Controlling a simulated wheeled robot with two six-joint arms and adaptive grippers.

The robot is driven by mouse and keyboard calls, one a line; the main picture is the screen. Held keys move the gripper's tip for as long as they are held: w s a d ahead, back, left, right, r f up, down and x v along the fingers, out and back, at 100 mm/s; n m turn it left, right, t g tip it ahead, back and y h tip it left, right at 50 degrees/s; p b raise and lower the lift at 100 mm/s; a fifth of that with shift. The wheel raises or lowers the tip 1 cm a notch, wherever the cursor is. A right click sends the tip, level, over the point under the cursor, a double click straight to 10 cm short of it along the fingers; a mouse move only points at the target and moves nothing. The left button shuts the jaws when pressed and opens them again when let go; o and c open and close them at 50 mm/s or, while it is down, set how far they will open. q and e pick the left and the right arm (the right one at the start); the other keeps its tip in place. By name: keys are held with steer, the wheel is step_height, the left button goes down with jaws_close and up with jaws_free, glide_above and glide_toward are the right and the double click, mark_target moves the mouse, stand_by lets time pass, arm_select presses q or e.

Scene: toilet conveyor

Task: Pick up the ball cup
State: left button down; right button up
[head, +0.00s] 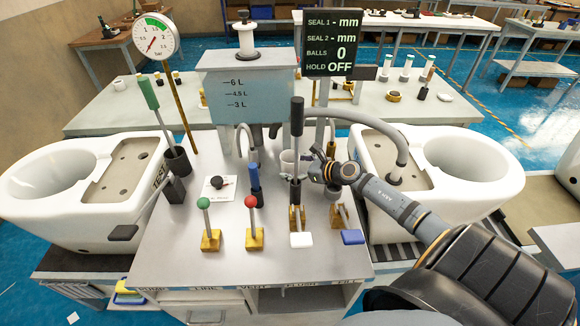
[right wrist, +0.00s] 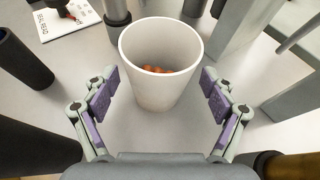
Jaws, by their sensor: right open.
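The ball cup (right wrist: 158,88) is a white, upright cup standing on the workbench, with several small orange balls at its bottom in the right wrist view. In the head view the cup (head: 287,160) stands behind the tall black-handled lever and is partly hidden. My right gripper (head: 308,166) is open, just to the right of the cup in the head view. In the right wrist view its two fingers stand on either side of the cup's near part, with a gap on each side. My left gripper is not in view.
The black-handled lever (head: 297,120) rises close in front of the cup. Red (head: 252,215) and green (head: 206,222) knobs on yellow bases stand nearer. A labelled card (head: 220,190) lies to the left. Toilet bowls (head: 75,185) flank the bench. A grey hose arches behind the gripper.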

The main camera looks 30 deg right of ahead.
mark_target(283, 158)
steer(key=shift+w+a+f, duration=0.2)
steer(key=shift+w+f, duration=0.05)
steer(key=shift+w, duration=0.2)
steer(key=c, duration=1.3)
steer(key=shift+r, duration=0.2)
steer(key=shift+r, duration=0.25)
steer(key=r, duration=0.3)
steer(key=shift+s+d+r, duration=0.1)
steer(key=shift+s, duration=0.3)
steer(key=s+r+p, duration=0.3)
steer(key=s+p, duration=0.1)
steer(key=p, duration=0.2)
steer(key=s+r+p, duration=0.3)
steer(key=s+p, duration=0.2)
steer(key=p, duration=0.2)
steer(key=s+r+p, duration=0.3)
steer(key=s+p, duration=0.1)
steer(key=p, duration=0.3)
steer(key=shift+s+a, duration=0.15)
steer(key=shift+a, duration=0.15)
